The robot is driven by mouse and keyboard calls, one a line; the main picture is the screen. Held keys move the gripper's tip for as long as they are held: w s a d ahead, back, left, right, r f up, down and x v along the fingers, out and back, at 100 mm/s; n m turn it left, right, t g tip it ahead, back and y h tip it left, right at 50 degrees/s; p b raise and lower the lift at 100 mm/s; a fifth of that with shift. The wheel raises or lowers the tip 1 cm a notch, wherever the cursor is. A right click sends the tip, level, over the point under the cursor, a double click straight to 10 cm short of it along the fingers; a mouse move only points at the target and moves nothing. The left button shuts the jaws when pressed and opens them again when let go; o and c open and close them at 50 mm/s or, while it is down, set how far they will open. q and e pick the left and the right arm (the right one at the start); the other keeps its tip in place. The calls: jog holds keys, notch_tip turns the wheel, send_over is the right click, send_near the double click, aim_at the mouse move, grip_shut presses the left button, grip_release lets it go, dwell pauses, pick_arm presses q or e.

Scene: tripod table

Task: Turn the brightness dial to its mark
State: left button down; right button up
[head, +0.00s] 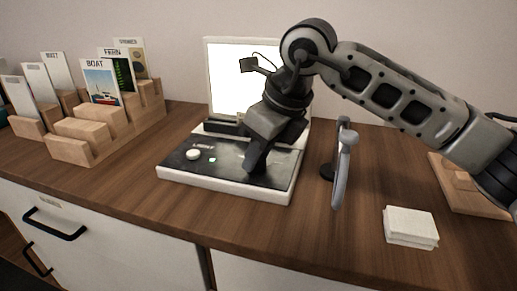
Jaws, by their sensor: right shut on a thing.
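A light box with a bright white upright screen (225,75) stands on the wooden counter. Its low base (225,190) has a dark top panel with a white round knob (193,154), a small white square and small lettering too blurred to read. My right gripper (254,168) comes down from above onto the right part of this panel. It is shut, its fingers around what seems to be the brightness dial, which they hide. The dial's mark cannot be made out. My left gripper is out of view.
A stepped wooden rack (70,150) with picture cards, including BOAT and FERN, stands at the left. Right of the box are a grey upright stand (341,165), a stack of white cards (410,227) and a wooden block (465,185). The front counter edge is clear.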

jog(key=n+g+p, duration=0.1)
jog(key=n, duration=0.1)
jog(key=shift+r+n+y, duration=0.1)
jog(key=shift+n+y, duration=0.2)
jog(key=shift+n, duration=0.1)
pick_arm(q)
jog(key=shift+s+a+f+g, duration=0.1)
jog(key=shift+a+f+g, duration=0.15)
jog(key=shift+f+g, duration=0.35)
pick_arm(e)
jog(key=shift+w+n+g, duration=0.1)
jog(key=shift+n+g, duration=0.2)
jog(key=shift+n, duration=0.2)
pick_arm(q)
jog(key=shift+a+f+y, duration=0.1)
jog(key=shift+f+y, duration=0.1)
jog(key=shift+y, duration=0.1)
pick_arm(e)
jog(key=o, duration=1)
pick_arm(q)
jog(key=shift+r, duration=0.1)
